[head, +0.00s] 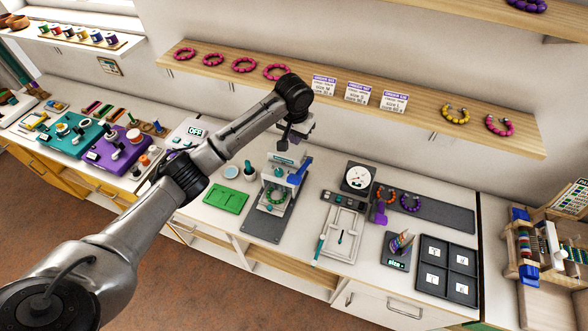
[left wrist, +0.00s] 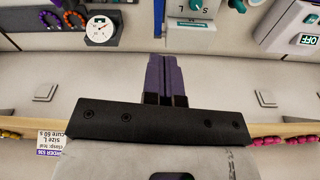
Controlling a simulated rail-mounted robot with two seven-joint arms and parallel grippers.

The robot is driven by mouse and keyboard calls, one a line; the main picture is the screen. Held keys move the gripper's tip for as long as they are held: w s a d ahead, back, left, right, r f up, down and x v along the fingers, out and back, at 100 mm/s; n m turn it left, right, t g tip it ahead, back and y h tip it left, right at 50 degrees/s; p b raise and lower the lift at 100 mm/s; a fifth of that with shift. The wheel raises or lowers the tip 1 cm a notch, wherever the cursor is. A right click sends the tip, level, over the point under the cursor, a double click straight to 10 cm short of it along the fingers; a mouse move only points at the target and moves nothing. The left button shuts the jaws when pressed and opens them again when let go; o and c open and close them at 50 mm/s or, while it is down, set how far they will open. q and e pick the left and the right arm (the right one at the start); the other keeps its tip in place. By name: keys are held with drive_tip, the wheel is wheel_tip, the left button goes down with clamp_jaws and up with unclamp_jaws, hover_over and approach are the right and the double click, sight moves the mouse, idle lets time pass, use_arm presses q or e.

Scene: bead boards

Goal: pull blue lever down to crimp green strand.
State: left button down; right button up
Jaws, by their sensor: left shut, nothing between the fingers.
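My right gripper does not show.
A green tray (head: 226,197) lies left of the press. A dial gauge (head: 358,178) and a white fixture (head: 340,235) stand to its right. The wooden shelf (head: 225,65) with bead rings and order cards runs along the wall behind my left gripper.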

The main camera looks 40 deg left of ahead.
use_arm(q)
drive_tip(key=shift+s+d+n, duration=0.15)
drive_tip(key=shift+s+n, duration=0.1)
drive_tip(key=shift+n, duration=0.65)
drive_tip(key=p, duration=0.2)
hover_over(295, 176)
drive_tip(key=w, duration=0.2)
drive_tip(key=f, duration=0.6)
drive_tip(key=a+f, duration=0.1)
drive_tip(key=f, duration=0.2)
drive_tip(key=shift+s+f, duration=0.2)
drive_tip(key=shift+f, duration=0.15)
drive_tip(key=f, duration=0.1)
drive_tip(key=s, duration=0.1)
drive_tip(key=f, duration=0.1)
drive_tip(key=shift+s+d+f, duration=0.2)
drive_tip(key=shift+d+f, duration=0.1)
drive_tip(key=shift+s+d+f+p, duration=0.1)
drive_tip(key=shift+s+f+p, duration=0.1)
drive_tip(key=shift+f+p, duration=0.3)
drive_tip(key=shift+f, duration=0.1)
